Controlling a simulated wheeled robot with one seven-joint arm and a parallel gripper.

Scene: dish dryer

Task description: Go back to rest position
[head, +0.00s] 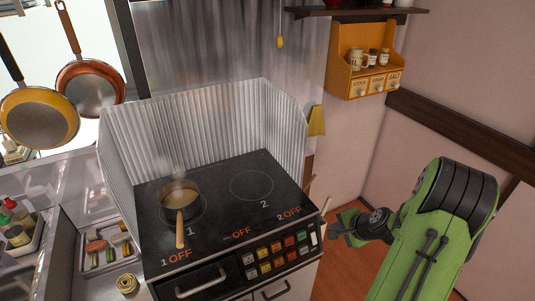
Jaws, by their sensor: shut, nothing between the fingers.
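My green arm reaches in from the lower right of the head view. My gripper (343,225) is at the arm's left end, to the right of the stove's front corner and above the orange floor. It is small and partly turned away; its fingers are shut with nothing held. It appears apart from the stove, near the handles that stick out at the stove's right side.
A pot (179,196) with a wooden handle steams on the left burner of the black stove (232,213). A tray (96,262) of food is left of it. Pans (88,88) hang at upper left. An orange spice shelf (350,75) is on the wall. Floor (345,270) shows at right.

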